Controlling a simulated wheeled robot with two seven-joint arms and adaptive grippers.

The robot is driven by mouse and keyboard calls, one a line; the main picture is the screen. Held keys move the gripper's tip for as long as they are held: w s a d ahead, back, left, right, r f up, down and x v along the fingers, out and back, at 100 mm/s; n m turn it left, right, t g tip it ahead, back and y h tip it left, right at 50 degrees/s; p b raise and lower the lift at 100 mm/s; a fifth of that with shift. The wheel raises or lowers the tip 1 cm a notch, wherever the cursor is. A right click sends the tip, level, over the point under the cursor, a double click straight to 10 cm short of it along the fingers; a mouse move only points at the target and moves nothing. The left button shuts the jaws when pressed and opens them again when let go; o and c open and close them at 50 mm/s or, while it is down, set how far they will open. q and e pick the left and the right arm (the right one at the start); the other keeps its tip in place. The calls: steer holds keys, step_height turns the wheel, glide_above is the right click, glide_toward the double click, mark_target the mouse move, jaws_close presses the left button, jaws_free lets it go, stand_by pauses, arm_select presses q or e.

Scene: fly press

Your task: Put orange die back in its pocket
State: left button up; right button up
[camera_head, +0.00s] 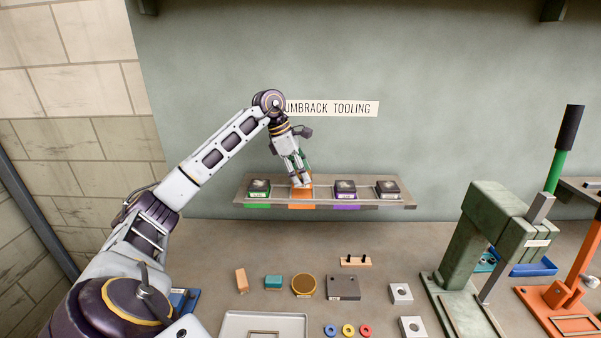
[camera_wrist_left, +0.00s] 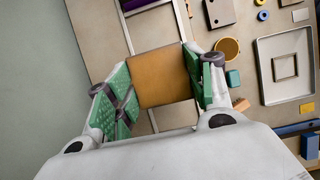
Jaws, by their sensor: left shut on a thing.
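My left gripper (camera_head: 300,182) is at the wall rack (camera_head: 415,201), over the pocket with the orange label (camera_head: 301,207). It is shut on the orange die (camera_head: 302,191). In the left wrist view the die (camera_wrist_left: 162,75) shows as a flat orange-brown block between the green finger pads. The die is at or just above its pocket; I cannot tell whether it touches the rack floor. The fingers hide part of the die and pocket. My right gripper is not in view.
A green-labelled die (camera_head: 259,187) sits left of the orange pocket. A purple-labelled die (camera_head: 345,188) and a grey one (camera_head: 387,188) sit to the right. Below, the bench holds loose blocks, a tray (camera_head: 227,318) and a green press (camera_head: 480,250). The wall stands close behind.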

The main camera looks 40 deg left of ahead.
arm_select(q)
steer(key=shift+f+b, duration=0.65)
steer(key=shift+f, duration=0.4)
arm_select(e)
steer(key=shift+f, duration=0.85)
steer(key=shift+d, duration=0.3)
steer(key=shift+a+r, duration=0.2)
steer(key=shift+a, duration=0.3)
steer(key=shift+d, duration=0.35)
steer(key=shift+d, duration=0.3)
arm_select(q)
steer(key=shift+f, duration=0.15)
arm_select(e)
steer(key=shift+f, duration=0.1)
